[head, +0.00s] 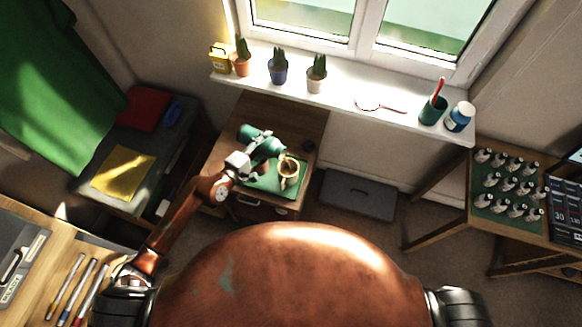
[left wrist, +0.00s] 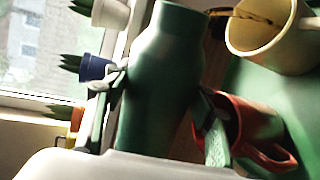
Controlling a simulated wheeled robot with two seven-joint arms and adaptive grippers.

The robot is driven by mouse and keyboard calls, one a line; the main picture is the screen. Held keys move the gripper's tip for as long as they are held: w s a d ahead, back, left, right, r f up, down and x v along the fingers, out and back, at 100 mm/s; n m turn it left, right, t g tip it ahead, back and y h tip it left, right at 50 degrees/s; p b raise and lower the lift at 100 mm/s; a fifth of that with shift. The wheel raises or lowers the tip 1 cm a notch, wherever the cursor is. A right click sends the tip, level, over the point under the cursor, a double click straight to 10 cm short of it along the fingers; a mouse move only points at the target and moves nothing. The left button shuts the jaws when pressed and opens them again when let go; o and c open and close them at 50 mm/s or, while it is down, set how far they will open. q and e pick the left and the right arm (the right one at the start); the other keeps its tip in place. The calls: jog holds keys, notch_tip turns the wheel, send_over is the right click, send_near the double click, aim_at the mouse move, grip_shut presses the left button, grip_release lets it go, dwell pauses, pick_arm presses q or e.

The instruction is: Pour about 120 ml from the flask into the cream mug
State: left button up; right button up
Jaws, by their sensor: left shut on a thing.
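My left gripper (head: 257,151) is shut on the green flask (head: 250,133), its fingers on both sides of the body in the left wrist view (left wrist: 160,105). The flask (left wrist: 160,75) is held tilted, its neck end towards the cream mug (head: 289,168). The cream mug stands upright on a green mat (head: 262,184). In the left wrist view the mug (left wrist: 262,38) has a dark brown streak at its mouth, which looks like liquid; its level is unclear. My right gripper is not in view.
A red mug (left wrist: 255,125) stands close behind a finger in the left wrist view. A windowsill (head: 340,97) with potted cacti (head: 278,72), a green cup (head: 432,110) and a blue jar (head: 459,117) runs behind the small wooden table (head: 290,118).

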pick_arm(q)
jog(key=shift+w+a+r, duration=0.1)
jog(key=shift+w+a, duration=0.05)
dwell(0.7)
jog(key=shift+m+p, duration=0.4)
jog(key=shift+p, duration=0.1)
dwell(0.6)
jog(key=b, duration=0.1)
jog(key=n+b, duration=0.2)
jog(key=shift+w+a+f+h+b, duration=0.25)
jog(key=shift+a+h+b, duration=0.05)
jog(key=shift+b, duration=0.05)
jog(key=shift+w+r+n, duration=0.15)
jog(key=shift+r+n, duration=0.15)
jog(key=shift+r, duration=0.05)
jog(key=shift+a, duration=0.1)
jog(key=shift+r+n, duration=0.3)
jog(key=shift+r, duration=0.35)
